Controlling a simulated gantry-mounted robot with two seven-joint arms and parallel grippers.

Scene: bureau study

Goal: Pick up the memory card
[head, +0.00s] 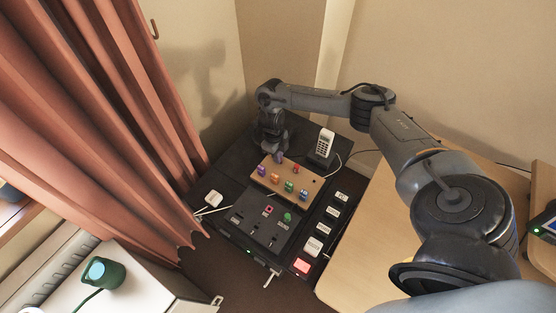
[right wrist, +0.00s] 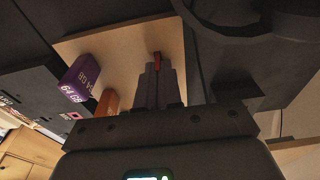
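Several small coloured memory cards or sticks stand upright on a light wooden board (head: 310,182) on the dark desk. In the head view I see a purple one (head: 261,170), an orange one (head: 275,178), a green one (head: 288,186) and a red one (head: 295,169). My right gripper (head: 279,155) points down at the board's back left edge, by a purplish shape. In the right wrist view the fingers (right wrist: 159,82) are close together; whether they hold anything is unclear. A red piece (right wrist: 157,60) shows at their tips. A purple "64 GB" block (right wrist: 75,80) and an orange block (right wrist: 107,102) stand left. My left gripper is out of view.
A dark panel (head: 249,221) with a green piece (head: 287,217) and a red piece (head: 267,210) lies in front of the board. A cordless phone (head: 325,144) stands behind right. A strip of labelled pads (head: 333,212) runs along the right. A curtain (head: 110,90) hangs left.

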